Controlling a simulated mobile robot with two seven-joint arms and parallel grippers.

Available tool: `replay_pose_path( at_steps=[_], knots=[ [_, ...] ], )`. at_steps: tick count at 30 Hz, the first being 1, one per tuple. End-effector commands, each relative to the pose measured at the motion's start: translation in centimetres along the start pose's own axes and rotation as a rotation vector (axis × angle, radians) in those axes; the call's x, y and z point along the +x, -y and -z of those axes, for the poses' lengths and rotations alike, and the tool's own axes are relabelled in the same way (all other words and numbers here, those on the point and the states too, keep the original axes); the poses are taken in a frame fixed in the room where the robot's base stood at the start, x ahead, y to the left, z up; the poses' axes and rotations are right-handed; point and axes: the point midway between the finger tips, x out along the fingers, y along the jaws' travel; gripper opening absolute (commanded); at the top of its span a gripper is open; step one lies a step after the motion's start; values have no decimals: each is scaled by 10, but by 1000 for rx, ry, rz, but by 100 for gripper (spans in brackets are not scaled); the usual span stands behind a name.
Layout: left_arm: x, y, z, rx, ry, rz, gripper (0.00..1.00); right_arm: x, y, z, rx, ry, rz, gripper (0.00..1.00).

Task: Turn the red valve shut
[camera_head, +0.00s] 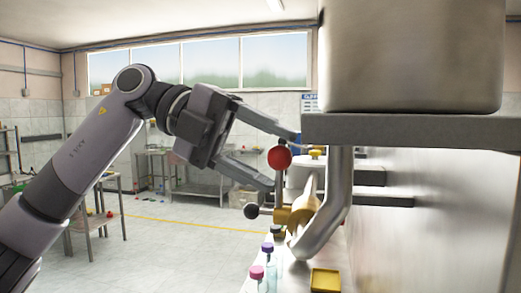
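The red valve knob (279,158) is a round red ball on a short upright stem, above a brass-coloured fitting (297,214) beside a bent steel pipe. A black ball (251,211) sticks out to the left of the fitting, lower down. My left gripper (277,160) comes in from the left with its two fingers spread apart. In the picture the red knob lies between the fingertips, one above and one below it. I cannot tell from this view whether either finger touches it. My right gripper is not in view.
A large steel hopper (410,55) sits on a thick grey ledge (415,131) at upper right. The steel pipe (335,205) bends down below it. Small bottles with pink (257,272) and purple (267,247) caps and a yellow tray (325,280) stand below.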

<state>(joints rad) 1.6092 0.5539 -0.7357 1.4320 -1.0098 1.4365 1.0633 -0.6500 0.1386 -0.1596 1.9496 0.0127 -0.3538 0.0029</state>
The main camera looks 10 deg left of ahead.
Motion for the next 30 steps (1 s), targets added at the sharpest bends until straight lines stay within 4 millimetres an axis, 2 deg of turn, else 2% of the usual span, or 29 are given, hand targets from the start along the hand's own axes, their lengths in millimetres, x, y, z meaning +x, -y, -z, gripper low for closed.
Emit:
replay_pose_path(
  at_steps=[7, 15, 18, 30],
  knots=[
    [-12, 1, -1, 0, 8, 4, 61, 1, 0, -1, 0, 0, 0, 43],
    [-55, 1, 0, 0, 5, 3, 61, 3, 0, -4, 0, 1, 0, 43],
    [-66, 1, 0, -1, 3, 1, 61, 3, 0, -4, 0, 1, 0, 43],
    [-72, 1, 0, 1, 1, 1, 61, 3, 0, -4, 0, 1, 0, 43]
  ],
)
